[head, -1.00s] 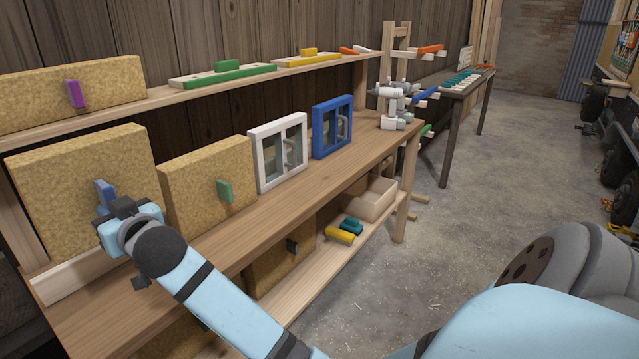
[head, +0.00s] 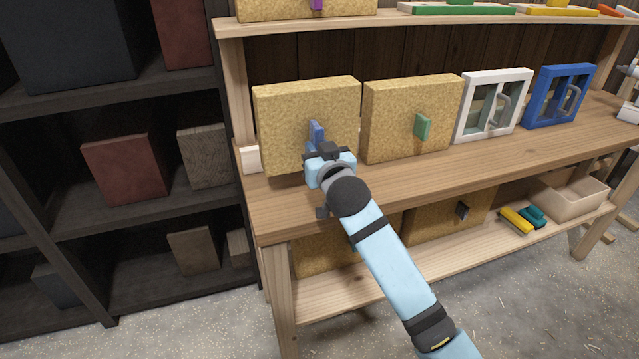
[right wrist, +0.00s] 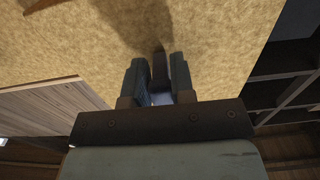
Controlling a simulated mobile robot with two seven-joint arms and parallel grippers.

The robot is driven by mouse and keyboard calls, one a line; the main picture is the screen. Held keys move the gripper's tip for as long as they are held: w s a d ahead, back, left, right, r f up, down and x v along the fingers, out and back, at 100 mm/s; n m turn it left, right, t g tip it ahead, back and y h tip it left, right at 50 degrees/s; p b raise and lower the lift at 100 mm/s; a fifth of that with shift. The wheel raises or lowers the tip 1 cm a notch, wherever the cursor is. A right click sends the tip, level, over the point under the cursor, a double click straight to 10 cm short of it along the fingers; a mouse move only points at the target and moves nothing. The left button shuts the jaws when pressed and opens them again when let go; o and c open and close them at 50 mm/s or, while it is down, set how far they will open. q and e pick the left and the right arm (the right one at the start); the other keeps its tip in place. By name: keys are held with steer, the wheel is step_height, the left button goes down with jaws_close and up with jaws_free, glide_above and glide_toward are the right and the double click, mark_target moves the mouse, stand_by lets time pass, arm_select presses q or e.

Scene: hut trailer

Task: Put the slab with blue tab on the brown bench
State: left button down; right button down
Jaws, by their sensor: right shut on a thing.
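The slab with the blue tab (head: 285,110) is a thick, tan, speckled square board standing upright at the left end of the brown bench (head: 420,172). My right gripper (head: 322,150) is shut on its blue tab (head: 316,132). In the right wrist view the slab (right wrist: 225,40) fills the upper part, and the fingers (right wrist: 158,85) lie on both sides of the tab. My gripper and wrist hide part of the slab's lower edge, so I cannot tell whether it touches the bench. My left gripper is not in view.
A similar slab with a green tab (head: 390,115) stands just right. A white framed pane (head: 465,105) and a blue one (head: 535,97) follow. A pale strip (head: 250,158) shows at the slab's left. An upper shelf (head: 380,20) runs above; a dark rack (head: 120,210) stands left.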

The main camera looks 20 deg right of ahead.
step_height(320, 180, down, 8)
steer(key=shift+r+b, duration=0.25)
steer(key=shift+b, duration=0.4)
steer(key=shift+f, duration=0.1)
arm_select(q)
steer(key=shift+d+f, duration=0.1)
arm_select(e)
steer(key=c, duration=1)
jaws_free()
steer(key=shift+f, duration=0.1)
steer(key=shift+o, duration=0.2)
